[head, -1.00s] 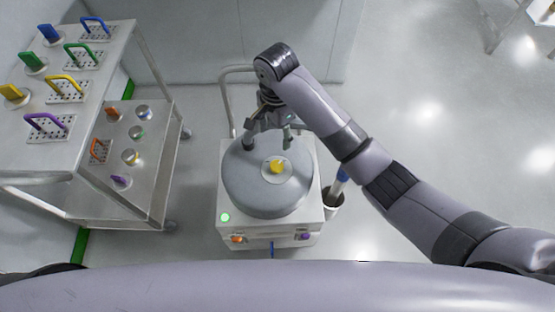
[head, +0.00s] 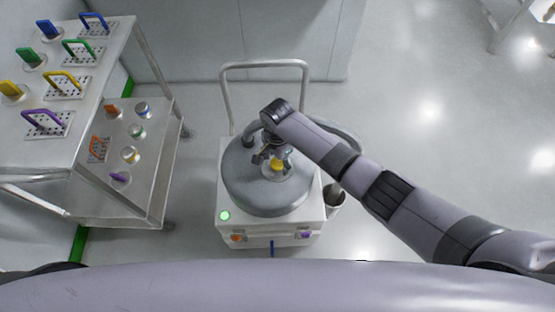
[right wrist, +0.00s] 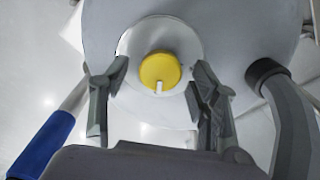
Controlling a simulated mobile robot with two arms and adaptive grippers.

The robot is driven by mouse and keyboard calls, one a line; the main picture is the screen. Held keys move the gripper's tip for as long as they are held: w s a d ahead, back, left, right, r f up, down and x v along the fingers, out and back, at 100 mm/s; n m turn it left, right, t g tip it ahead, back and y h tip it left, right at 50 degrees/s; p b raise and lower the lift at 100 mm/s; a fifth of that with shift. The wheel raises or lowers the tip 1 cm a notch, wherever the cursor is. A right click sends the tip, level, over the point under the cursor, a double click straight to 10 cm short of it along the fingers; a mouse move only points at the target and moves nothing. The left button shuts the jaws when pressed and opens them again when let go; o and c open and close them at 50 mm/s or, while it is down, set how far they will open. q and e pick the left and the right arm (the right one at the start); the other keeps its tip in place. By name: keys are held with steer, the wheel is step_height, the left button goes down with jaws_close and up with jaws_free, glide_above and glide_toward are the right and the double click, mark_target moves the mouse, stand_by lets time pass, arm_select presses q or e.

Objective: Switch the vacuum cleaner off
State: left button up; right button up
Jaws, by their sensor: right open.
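The vacuum cleaner (head: 240,183) has a round grey lid on a white box body, in the middle of the head view. A yellow knob (head: 277,164) sits on a pale disc on the lid; it also shows in the right wrist view (right wrist: 160,70), with a white mark at its lower edge. A green light (head: 224,215) glows on the body's front left corner. My right gripper (head: 273,158) is over the lid at the knob. In the right wrist view its open fingers (right wrist: 160,80) stand either side of the knob, apart from it. My left gripper is not seen.
A steel trolley (head: 150,190) with coloured handles and containers stands at the left. The vacuum's push handle (head: 265,64) rises behind it, and a grey hose (right wrist: 290,120) leaves its lid. A small bin (head: 335,201) stands at its right. The floor right is clear.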

steer(key=shift+c, duration=0.6)
steer(key=c, duration=1)
steer(key=n+p, duration=0.2)
steer(key=n, duration=0.1)
steer(key=shift+r, duration=0.1)
steer(key=n+p, duration=0.2)
steer(key=n, duration=0.3)
steer(key=n+p, duration=0.1)
steer(key=n, duration=0.8)
steer(key=shift+n, duration=0.3)
steer(key=shift+n+p, duration=0.3)
